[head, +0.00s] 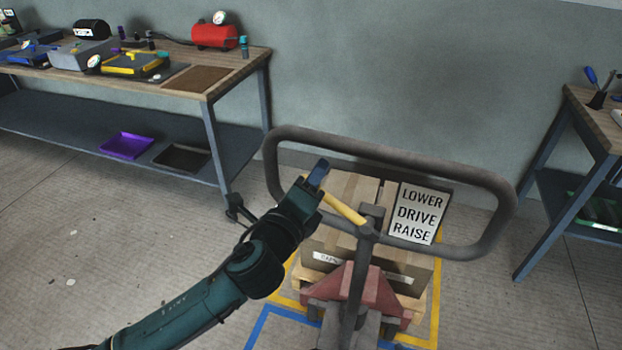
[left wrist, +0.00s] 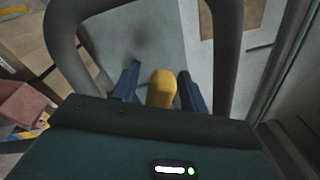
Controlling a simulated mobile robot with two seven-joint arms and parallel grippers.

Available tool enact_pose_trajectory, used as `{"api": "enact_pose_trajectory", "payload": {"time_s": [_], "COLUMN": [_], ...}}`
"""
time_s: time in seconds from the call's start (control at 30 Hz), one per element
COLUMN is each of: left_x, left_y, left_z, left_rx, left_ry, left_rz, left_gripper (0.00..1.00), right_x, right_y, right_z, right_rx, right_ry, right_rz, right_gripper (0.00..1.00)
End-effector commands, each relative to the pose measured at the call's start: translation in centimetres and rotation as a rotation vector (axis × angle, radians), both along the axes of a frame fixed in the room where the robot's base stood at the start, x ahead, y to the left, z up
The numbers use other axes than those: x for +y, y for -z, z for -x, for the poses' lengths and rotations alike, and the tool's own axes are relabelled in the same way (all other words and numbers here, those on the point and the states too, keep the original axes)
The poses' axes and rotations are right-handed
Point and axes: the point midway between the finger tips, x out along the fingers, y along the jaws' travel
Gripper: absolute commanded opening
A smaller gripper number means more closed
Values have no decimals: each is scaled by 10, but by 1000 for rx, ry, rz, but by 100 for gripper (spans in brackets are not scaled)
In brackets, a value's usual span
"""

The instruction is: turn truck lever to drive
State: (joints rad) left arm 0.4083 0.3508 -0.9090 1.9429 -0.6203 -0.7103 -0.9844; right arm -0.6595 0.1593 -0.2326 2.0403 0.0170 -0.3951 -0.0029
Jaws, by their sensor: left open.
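The truck's yellow lever (head: 343,209) sticks out to the upper left from its pivot on the grey handle post (head: 353,285). A sign (head: 416,214) beside it reads LOWER, DRIVE, RAISE from top to bottom. My left gripper (head: 319,176) is at the lever's free end. In the left wrist view the yellow lever (left wrist: 161,89) lies between the two open blue fingers, with a gap on both sides. The fingers hide part of the lever's end in the head view. My right gripper is not in view.
The truck's grey loop handle (head: 400,151) surrounds the lever and sign. Cardboard boxes (head: 320,239) on a pallet stand behind the post. A workbench (head: 190,100) with tools is at the left and another bench (head: 597,125) at the right. Floor at the lower left is clear.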

Motion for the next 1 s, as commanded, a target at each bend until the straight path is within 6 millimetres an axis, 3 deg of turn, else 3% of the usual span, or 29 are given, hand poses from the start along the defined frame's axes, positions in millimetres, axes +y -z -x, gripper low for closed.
{"api": "enact_pose_trajectory", "payload": {"time_s": [0.07,0.6,0.87,1.0], "left_x": [0,0,0,4], "left_y": [0,0,0,16], "left_z": [0,0,0,-1], "left_rx": [0,1,1,35], "left_ry": [0,0,0,-3], "left_rz": [0,0,0,76], "left_gripper": [44,0,0,0], "right_x": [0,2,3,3], "right_y": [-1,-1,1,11], "right_z": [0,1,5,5], "right_rx": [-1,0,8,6], "right_ry": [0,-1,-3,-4], "right_rz": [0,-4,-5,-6], "right_gripper": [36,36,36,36]}}
